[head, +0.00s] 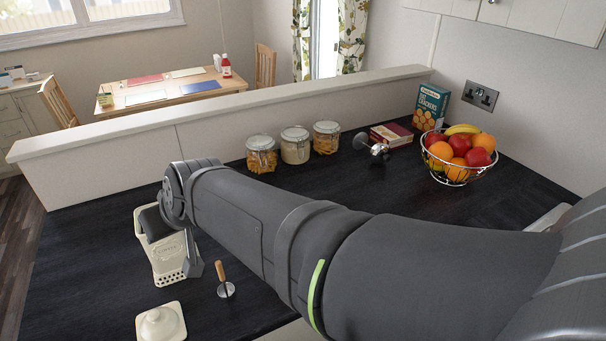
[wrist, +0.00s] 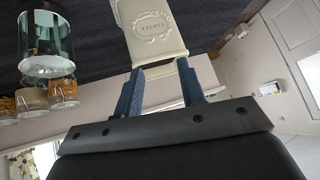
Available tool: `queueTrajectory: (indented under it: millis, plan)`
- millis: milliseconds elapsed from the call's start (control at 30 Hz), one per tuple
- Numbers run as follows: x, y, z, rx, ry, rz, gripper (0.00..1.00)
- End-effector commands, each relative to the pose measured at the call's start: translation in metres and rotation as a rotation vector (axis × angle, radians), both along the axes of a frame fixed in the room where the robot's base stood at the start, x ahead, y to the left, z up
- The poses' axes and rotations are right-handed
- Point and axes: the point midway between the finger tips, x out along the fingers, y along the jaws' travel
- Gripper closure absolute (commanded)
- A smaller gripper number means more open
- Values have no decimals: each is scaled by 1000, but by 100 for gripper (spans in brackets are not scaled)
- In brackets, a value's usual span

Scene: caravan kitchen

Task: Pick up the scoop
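The container's inside is hidden.
A cream lid (head: 161,323) lies in front. Three glass jars (head: 295,146) stand along the low wall. A fruit basket (head: 459,158) and a cracker box (head: 430,106) are at right. A clear glass vessel (wrist: 47,45) shows in the wrist view. My arm hides the middle worktop.

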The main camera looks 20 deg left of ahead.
Motion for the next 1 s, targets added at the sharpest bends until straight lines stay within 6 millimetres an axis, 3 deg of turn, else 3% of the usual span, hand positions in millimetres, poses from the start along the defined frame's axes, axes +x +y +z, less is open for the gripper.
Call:
queueTrajectory:
  millis: [300,533,700,1000]
  plan:
    - [-3,-34,-48,217,-228,-68,64]
    - [-1,-74,-64,301,-393,-140,64]
    - [-4,-96,-79,324,-396,-206,64]
    - [0,-93,-88,326,-364,-236,64]
